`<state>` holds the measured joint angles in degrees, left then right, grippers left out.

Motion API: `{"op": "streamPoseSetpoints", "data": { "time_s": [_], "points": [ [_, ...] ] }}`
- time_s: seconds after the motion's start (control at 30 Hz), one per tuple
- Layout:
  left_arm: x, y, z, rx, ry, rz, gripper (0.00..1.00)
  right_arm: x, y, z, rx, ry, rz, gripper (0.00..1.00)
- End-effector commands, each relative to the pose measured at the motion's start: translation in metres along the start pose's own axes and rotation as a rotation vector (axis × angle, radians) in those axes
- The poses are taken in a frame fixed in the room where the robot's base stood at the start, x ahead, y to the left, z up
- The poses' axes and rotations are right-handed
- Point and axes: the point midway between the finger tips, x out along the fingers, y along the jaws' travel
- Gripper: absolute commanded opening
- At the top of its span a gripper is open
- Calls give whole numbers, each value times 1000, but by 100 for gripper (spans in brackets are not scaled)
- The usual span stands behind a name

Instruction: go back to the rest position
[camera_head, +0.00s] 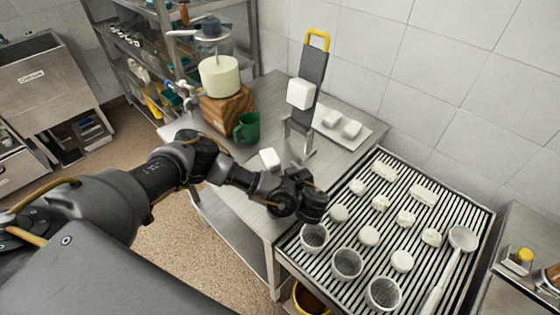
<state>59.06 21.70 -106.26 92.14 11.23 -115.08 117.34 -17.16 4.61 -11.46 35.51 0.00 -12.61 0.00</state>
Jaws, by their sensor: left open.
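My left arm comes in from the left and reaches over the steel counter. My left gripper (312,208) is a dark shape at the arm's end, above the near left corner of the slatted rack and just above a perforated basket (314,238). It is open, and I see nothing held in it. Its fingertips are hard to make out. Two more perforated baskets (347,264) (383,295) stand in a row along the rack's near side. My right gripper is not in view.
The slatted rack (462,205) bears several white pieces and a long-handled ladle (462,238). On the steel counter (340,150) stand a green mug (247,127), a slicer with a yellow handle (313,75) and a tray (360,140) with white blocks. A tiled wall closes off the back.

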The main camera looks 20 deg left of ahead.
Motion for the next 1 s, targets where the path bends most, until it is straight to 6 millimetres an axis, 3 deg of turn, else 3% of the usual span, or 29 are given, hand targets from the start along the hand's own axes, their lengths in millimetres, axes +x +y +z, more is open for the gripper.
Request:
{"op": "streamPoseSetpoints", "data": {
  "time_s": [0.13, 0.77, 1.0],
  "points": [
    [-7, 0, -1, 1, -1, 2, 72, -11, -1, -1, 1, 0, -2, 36],
    [-7, 0, 1, 2, -2, 1, 72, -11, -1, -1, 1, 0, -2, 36],
    [15, 5, -6, 139, -74, -7, 72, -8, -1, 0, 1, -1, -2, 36]
  ]
}}
